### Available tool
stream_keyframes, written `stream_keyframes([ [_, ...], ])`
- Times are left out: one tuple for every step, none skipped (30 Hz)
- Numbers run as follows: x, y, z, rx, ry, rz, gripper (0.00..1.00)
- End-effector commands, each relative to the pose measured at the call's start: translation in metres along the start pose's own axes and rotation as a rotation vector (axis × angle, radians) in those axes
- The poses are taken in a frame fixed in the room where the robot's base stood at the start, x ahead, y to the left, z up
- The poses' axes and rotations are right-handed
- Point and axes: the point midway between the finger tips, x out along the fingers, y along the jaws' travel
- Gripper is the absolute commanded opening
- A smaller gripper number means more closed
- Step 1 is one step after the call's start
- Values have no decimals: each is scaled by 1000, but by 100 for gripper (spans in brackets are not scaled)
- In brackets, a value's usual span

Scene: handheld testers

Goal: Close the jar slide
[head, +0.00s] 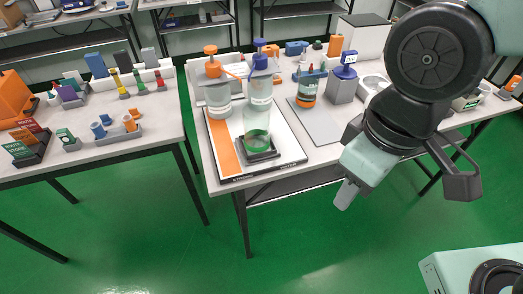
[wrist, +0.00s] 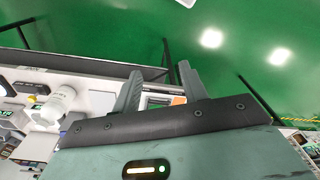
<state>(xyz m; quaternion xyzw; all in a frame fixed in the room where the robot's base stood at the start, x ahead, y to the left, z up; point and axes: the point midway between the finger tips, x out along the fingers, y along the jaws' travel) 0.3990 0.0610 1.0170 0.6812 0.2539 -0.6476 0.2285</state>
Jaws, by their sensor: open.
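On the middle table, a clear jar with a blue top (head: 260,88) stands on a white-and-orange board (head: 225,150). A similar jar with an orange top (head: 215,88) stands behind it to the left. My gripper (head: 346,194) hangs off the table's front edge, right of the board, apart from these things. In the wrist view my gripper (wrist: 160,82) is open, with nothing between its fingers.
A grey plate (head: 318,124) and a stand with a blue top (head: 343,80) are right of the board. The left table (head: 95,150) holds several small coloured items. A pale bottle (wrist: 58,103) shows in the wrist view. Green floor lies clear in front.

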Motion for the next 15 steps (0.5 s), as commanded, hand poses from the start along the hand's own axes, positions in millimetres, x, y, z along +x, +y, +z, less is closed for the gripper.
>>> stream_keyframes([
  [8,8,-7,-33,23,21,28],
  [12,15,-13,-63,44,39,20],
  [19,25,-22,-113,79,67,9],
  [25,32,-30,-159,108,89,0],
  [30,40,-40,-211,140,111,0],
  [38,49,-52,-286,185,139,0],
  [44,55,-61,-347,219,156,0],
  [49,59,-70,-410,251,172,0],
  [56,63,-81,-494,294,186,0],
  [61,65,-88,-556,323,193,0],
  [65,66,-95,-618,351,198,0],
  [71,66,-102,-696,385,198,0],
  [75,64,-106,-751,410,196,0],
  [79,63,-110,-802,431,192,0],
  [83,60,-113,-863,457,183,0],
])
